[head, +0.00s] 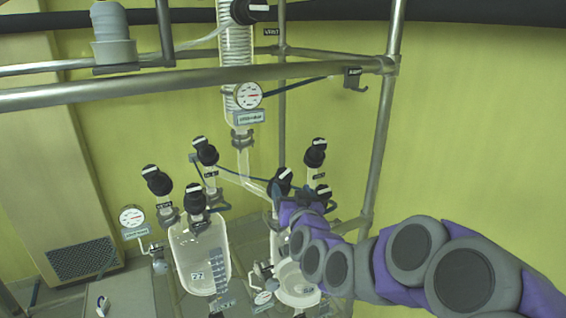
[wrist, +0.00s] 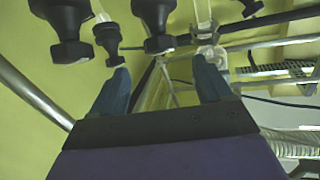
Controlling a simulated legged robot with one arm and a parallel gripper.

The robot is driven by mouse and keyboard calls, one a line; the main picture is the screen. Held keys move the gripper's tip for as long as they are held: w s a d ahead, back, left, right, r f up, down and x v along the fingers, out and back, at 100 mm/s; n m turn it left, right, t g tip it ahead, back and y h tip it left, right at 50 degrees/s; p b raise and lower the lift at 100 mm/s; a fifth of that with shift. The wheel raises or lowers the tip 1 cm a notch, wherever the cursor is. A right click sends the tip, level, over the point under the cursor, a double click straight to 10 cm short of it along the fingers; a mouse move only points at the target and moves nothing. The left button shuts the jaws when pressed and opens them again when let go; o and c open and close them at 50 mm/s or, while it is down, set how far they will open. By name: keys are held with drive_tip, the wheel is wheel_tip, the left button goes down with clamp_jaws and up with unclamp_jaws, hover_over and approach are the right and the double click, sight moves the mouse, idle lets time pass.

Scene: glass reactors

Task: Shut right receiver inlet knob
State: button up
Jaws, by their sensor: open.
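The right glass receiver (head: 298,285) stands low at the centre, partly behind my arm. Black knobs with white marks cluster above it: one at left (head: 281,181), one standing higher at right (head: 315,153), and a lower one (head: 323,192) close to my arm. Their labels are too small to read, so I cannot tell which is the inlet knob. My gripper (head: 298,208) is beside this cluster, its fingertips hard to make out. In the wrist view its blue fingers (wrist: 162,75) are apart and empty, with a black knob (wrist: 157,25) beyond the gap, not between them.
The left receiver (head: 200,257) carries several similar black knobs. A pressure gauge (head: 248,95) and glass column hang above centre. Metal frame bars (head: 200,78) cross overhead, and an upright post (head: 383,130) stands right of the cluster. Open wall space lies at right.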

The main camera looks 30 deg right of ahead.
sight(283, 168)
drive_tip(key=shift+p+x, duration=1.45)
drive_tip(key=shift+p, duration=0.25)
drive_tip(key=p+x, duration=0.1)
drive_tip(key=x, duration=0.7)
drive_tip(key=shift+w+d, duration=0.1)
drive_tip(key=shift+w, duration=0.25)
drive_tip(key=shift+c, duration=0.3)
drive_tip(key=c, duration=0.9)
drive_tip(key=shift+r+p, duration=0.1)
drive_tip(key=shift+p, duration=0.2)
